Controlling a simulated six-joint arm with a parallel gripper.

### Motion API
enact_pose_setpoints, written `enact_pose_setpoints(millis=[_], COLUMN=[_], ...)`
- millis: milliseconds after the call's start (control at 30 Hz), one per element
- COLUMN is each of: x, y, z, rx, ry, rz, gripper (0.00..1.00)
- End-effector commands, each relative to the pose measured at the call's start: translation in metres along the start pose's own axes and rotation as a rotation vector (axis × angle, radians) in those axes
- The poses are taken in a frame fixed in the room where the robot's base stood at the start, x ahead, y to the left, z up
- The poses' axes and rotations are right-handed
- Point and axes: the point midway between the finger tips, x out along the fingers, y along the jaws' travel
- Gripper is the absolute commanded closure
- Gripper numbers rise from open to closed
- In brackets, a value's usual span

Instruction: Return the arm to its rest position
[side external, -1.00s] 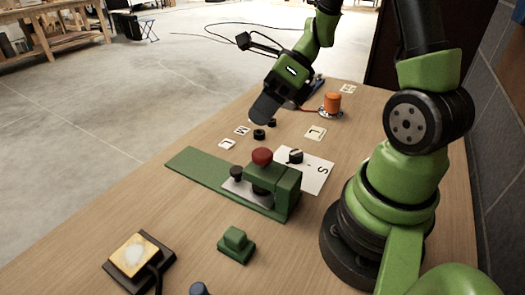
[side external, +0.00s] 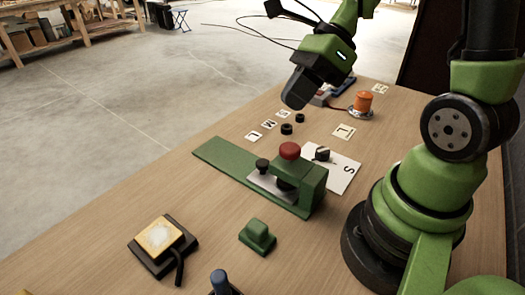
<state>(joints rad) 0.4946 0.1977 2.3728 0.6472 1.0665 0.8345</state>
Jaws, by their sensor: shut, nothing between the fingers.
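My gripper (side external: 297,98) is at the end of my green and black arm, above the far part of the wooden table (side external: 215,215). It points down and to the left, and its jaws are shut with nothing held. It hangs over the area of two small black round pieces (side external: 287,129), clear of the table top. The fingertips are dark and small in this view.
A green fixture with a red knob (side external: 290,150) stands mid-table. Letter cards lie at the back.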

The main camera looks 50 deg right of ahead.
Motion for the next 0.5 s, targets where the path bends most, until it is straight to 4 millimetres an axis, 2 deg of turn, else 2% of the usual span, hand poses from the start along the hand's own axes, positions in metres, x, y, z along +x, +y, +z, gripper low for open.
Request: enact_pose_setpoints(millis=[100, 300, 400, 500], x=[-0.016, -0.045, -0.058, -0.069], y=[0.029, 0.069, 0.082, 0.091], z=[0.014, 0.022, 0.024, 0.024], rx=[-0.501, -1.319, -1.649, -1.889], ry=[0.114, 0.326, 0.43, 0.519], rz=[-0.053, -0.146, -0.197, -0.241], gripper=[1.0, 1.0, 1.0, 1.0])
